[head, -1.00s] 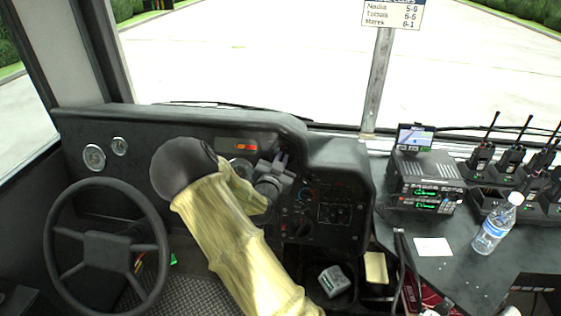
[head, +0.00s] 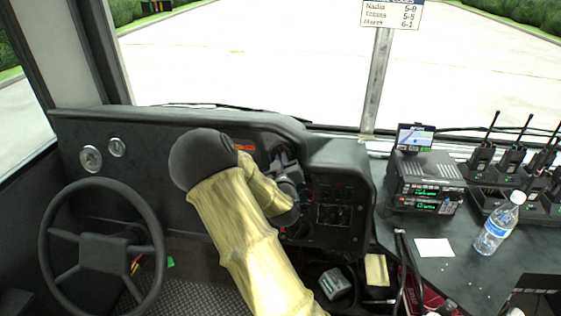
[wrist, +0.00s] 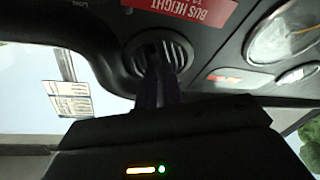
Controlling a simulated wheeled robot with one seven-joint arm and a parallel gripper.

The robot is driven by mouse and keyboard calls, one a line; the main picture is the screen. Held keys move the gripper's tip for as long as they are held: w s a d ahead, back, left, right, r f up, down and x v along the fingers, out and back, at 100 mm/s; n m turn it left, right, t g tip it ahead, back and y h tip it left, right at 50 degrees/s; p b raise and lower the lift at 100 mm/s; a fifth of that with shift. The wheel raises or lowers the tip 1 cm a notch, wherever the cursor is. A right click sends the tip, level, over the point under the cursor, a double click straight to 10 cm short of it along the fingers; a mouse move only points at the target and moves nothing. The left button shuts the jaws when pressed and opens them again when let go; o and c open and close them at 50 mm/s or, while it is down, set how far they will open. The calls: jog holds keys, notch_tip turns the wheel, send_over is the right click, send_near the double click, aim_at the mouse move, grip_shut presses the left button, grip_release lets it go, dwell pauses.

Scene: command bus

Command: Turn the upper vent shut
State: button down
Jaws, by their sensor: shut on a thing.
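The upper vent (wrist: 178,53) is a round black louvred outlet at the top middle of the wrist view, with slats showing on its right side. My gripper (wrist: 156,62) reaches up to it, its two dark fingers close together at the vent's face and shut on the vent. The fingers and the shadow hide the vent's centre and left, so the slat angle is hard to tell. In the head view my gripper (head: 286,163) is at the dashboard's right part, and my arm hides the vent there.
A red bus height label (wrist: 195,12) and round gauges (wrist: 284,32) lie close to the vent. The steering wheel (head: 102,188) stands left of my arm. A radio unit (head: 428,188) and a water bottle (head: 497,226) stand on the right console.

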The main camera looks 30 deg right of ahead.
jog(key=shift+r+n+y, duration=0.1)
jog(key=shift+n+y, duration=0.3)
jog(key=shift+n, duration=0.6)
jog(key=c, duration=1.5)
grip_release()
jog(key=shift+c, duration=0.2)
